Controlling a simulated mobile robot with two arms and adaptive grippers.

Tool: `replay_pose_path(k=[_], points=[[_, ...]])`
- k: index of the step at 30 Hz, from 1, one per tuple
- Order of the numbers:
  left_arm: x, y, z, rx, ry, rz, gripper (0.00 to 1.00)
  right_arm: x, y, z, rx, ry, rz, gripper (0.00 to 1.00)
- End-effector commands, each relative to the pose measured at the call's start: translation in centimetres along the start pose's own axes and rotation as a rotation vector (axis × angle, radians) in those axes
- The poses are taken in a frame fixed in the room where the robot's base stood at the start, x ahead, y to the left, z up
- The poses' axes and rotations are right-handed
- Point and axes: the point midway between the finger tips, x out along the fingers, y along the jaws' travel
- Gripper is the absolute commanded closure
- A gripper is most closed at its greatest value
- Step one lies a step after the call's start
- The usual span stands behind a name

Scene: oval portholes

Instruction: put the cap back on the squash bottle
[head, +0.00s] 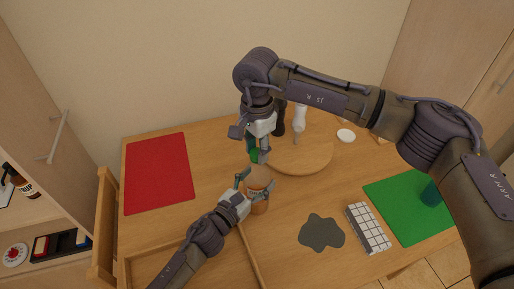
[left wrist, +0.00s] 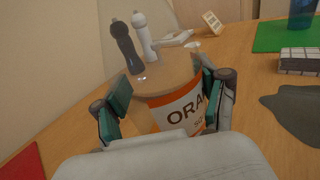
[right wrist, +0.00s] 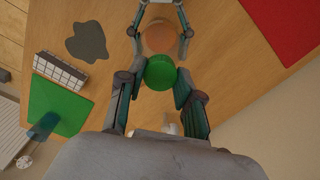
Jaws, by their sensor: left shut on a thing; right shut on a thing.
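The squash bottle (head: 259,206) stands on the table, with an orange and white label (left wrist: 178,110) in the left wrist view. My left gripper (head: 254,184) is shut around its side. The green cap (head: 256,156) is held in my right gripper (head: 257,150), above the bottle in the head view. In the right wrist view the cap (right wrist: 160,72) sits between the right fingers, and the orange-brown bottle top (right wrist: 158,37) shows beyond it, partly covered. The cap and bottle top look apart; the exact gap is hard to tell.
A red mat (head: 158,172), grey patch (head: 321,232), tiled block (head: 368,228) and green mat (head: 402,215) with a blue cup (head: 432,194) lie around.

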Motion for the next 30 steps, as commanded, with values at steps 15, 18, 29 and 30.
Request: replay_pose_path(k=[15, 18, 29, 30], points=[[-0.08, 0.09, -0.28, 0.000, 0.006, 0.003, 1.00, 0.11, 0.05, 0.01, 1.098, 0.000, 0.002, 1.00], [-0.08, 0.10, -0.28, 0.000, 0.006, 0.003, 1.00, 0.12, 0.06, 0.01, 1.312, -0.001, 0.002, 1.00], [-0.08, 0.10, -0.28, 0.000, 0.006, 0.003, 1.00, 0.13, 0.06, 0.01, 1.468, 0.000, 0.002, 0.49], [-0.08, 0.10, -0.28, 0.000, 0.006, 0.003, 1.00, 0.13, 0.05, 0.01, 1.468, 0.000, 0.002, 0.42]])
